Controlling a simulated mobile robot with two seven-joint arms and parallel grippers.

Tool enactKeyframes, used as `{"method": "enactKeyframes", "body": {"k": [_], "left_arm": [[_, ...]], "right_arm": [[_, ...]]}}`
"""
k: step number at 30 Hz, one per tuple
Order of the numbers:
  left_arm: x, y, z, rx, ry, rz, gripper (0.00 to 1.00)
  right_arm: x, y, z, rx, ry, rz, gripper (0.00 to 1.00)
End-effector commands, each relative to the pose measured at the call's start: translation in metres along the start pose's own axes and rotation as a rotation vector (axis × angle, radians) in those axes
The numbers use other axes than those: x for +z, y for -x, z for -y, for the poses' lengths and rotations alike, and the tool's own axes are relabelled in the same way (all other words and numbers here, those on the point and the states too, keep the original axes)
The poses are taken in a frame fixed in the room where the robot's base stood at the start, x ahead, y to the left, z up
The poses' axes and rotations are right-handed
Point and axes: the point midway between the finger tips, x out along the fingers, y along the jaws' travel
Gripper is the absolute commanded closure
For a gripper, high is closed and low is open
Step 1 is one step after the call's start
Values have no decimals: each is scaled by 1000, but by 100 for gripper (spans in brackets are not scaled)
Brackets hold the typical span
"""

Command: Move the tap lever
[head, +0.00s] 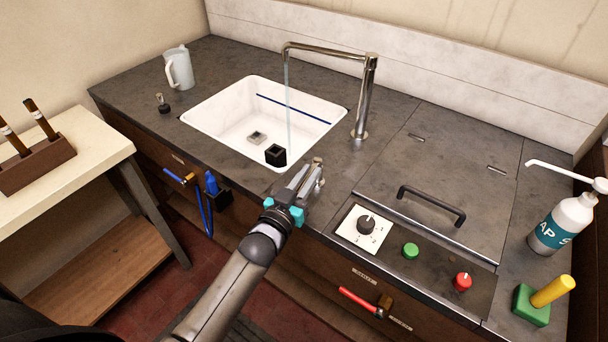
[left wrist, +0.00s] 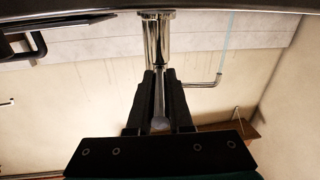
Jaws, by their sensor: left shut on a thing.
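A chrome tap (head: 366,95) stands at the back right of the white sink (head: 191,113), and a thin stream of water runs from its spout. The tap lever (head: 319,164) is a small chrome piece on the worktop by the sink's front right corner, mostly hidden behind my left gripper (head: 303,178). In the left wrist view the lever (left wrist: 159,98) shows as a shiny rod between the two dark fingers of my left gripper (left wrist: 160,90), which is shut on it. My right gripper is not in view.
A black cube (head: 275,155) sits in the sink near its front. A white jug (head: 178,69) stands at the worktop's far left. Right of my left gripper are a dial (head: 366,226), a green button (head: 410,250), a red knob (head: 462,282) and a black handle (head: 432,204).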

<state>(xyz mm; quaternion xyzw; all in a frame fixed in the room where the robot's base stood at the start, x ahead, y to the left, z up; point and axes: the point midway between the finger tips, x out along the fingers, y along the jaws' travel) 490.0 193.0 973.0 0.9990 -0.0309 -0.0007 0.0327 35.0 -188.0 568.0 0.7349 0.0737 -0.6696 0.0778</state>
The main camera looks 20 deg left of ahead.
Motion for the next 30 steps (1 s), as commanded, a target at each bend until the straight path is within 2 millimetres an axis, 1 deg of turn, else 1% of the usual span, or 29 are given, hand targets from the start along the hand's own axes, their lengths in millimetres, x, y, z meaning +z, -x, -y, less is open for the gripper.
{"method": "enactKeyframes", "body": {"k": [1, 2, 9, 17, 20, 23, 26, 30], "left_arm": [[2, 1, 0, -1, 0, 5, 100], [2, 1, 0, -1, 1, 5, 79], [1, 0, 0, 0, 1, 3, 52], [0, 1, 0, 0, 1, 1, 52], [0, 5, 0, 0, 1, 1, 52], [1, 15, 0, 0, 2, 3, 52], [1, 30, 1, -1, 2, 5, 52], [1, 56, 1, -1, 1, 5, 52]], "right_arm": [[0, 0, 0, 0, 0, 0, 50], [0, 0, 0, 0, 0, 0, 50], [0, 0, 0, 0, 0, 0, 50], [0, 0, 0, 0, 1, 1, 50], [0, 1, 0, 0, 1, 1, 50], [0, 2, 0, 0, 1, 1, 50], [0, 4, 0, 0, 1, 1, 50], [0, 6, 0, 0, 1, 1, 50]]}}
